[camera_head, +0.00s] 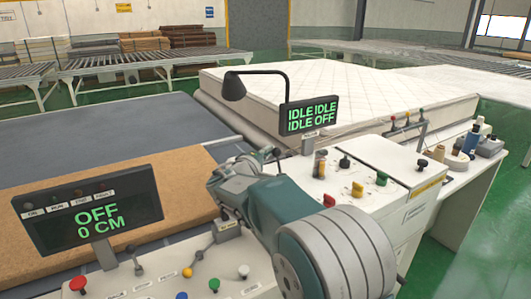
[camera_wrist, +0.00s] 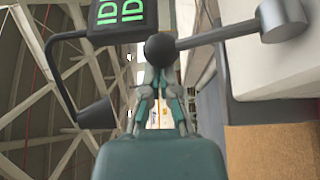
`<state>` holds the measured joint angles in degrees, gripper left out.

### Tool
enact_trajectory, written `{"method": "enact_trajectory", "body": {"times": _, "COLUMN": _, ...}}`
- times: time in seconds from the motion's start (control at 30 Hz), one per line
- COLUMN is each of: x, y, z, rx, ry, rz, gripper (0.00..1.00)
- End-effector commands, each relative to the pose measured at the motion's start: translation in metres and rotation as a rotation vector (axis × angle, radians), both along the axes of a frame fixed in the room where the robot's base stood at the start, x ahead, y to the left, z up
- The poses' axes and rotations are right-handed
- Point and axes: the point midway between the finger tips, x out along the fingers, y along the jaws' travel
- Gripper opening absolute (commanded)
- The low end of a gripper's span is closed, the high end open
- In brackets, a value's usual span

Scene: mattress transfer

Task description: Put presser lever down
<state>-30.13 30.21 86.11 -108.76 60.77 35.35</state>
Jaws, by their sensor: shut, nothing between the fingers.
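A lever (camera_wrist: 215,38) with a grey rod and a dark ball knob (camera_wrist: 160,48) crosses the upper part of the wrist view. Its rod runs to a round grey pivot (camera_wrist: 281,18) at the upper right. My gripper (camera_wrist: 161,84) is shut and empty, and its fingertips appear just below the knob in that view. I cannot tell whether they touch it. In the head view my gripper (camera_head: 266,156) is over the far side of the console, beside the brown pad, and my arm hides part of that area.
A display reading IDLE and OFF (camera_head: 312,117) and a black lamp (camera_head: 233,88) stand beyond my gripper. A second display reads OFF, 0 CM (camera_head: 90,212). Coloured knobs cover the white console (camera_head: 345,178). A mattress (camera_head: 330,84) lies behind, and a brown pad (camera_head: 150,188) lies left.

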Motion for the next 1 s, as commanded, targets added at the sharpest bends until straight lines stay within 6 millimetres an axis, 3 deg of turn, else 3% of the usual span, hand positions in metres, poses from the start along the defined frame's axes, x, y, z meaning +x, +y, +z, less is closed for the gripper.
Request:
{"method": "enact_trajectory", "body": {"times": 0.7, "x": -0.04, "y": -0.027, "z": 0.008, "rx": 0.343, "ry": -0.508, "rz": -0.001, "gripper": 0.0}}
{"method": "enact_trajectory", "body": {"times": 1.0, "x": -0.046, "y": -0.032, "z": 0.006, "rx": 0.391, "ry": -0.577, "rz": -0.001, "gripper": 0.0}}
